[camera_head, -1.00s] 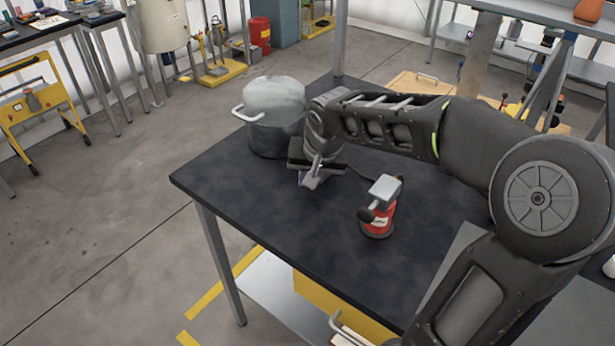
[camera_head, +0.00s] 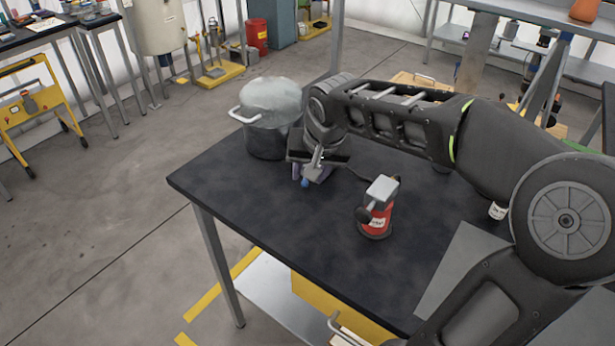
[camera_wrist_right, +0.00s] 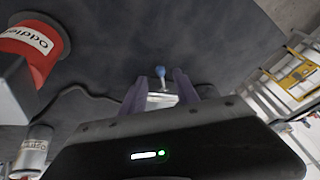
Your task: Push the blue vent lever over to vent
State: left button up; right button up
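The vent lever shows as a small blue knob (camera_head: 305,184) on the dark table beside the pot, just below my right gripper (camera_head: 308,174) in the head view. In the right wrist view the blue knob (camera_wrist_right: 160,71) stands on a pale stem, with a light block at its foot. The purple fingers of my right gripper (camera_wrist_right: 160,82) are apart, one on either side of the stem. I cannot tell if either finger touches it. The lever's mount is mostly hidden by the gripper. My left gripper is not in view.
A large metal pot (camera_head: 262,142) with a pale, domed top stands left of the gripper. The front left of the table (camera_head: 250,215) is clear.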

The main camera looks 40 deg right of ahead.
jog(key=v, duration=0.4)
jog(key=shift+s+r, duration=0.1)
jog(key=shift+r, duration=0.05)
dwell(0.4)
